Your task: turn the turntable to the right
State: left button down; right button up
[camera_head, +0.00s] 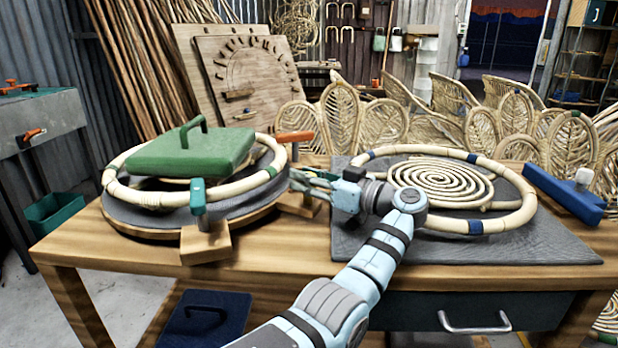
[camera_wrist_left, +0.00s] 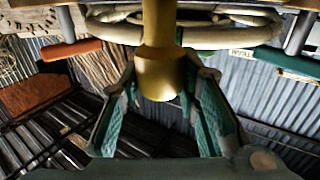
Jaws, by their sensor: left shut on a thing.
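The turntable (camera_head: 150,221) is a dark round disc on the left of the wooden table. A pale rattan ring (camera_head: 118,188) lies on it, with a green block (camera_head: 190,154) with a handle on top. A green-handled clamp (camera_head: 198,196) and an orange-handled clamp (camera_head: 295,137) stand at its edge. My left gripper (camera_head: 303,182) is at the turntable's right edge. In the left wrist view its fingers (camera_wrist_left: 165,82) are closed around a brass-coloured peg (camera_wrist_left: 158,65). In the head view the gripper hides this peg. My right gripper is not in view.
A grey mat (camera_head: 570,252) on the right bears a second rattan ring (camera_head: 520,212) and a rattan coil (camera_head: 440,182). A blue tool (camera_head: 562,192) lies beyond its right edge. Woven rattan panels (camera_head: 340,115) stand behind the table.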

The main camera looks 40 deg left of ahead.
pick_arm(q)
jog(key=c, duration=1.2)
grip_release()
jog(key=shift+a+f, duration=0.1)
jog(key=d, duration=0.7)
jog(key=shift+w+d, duration=0.1)
jog(key=shift+d, duration=0.25)
jog(key=shift+c, duration=0.4)
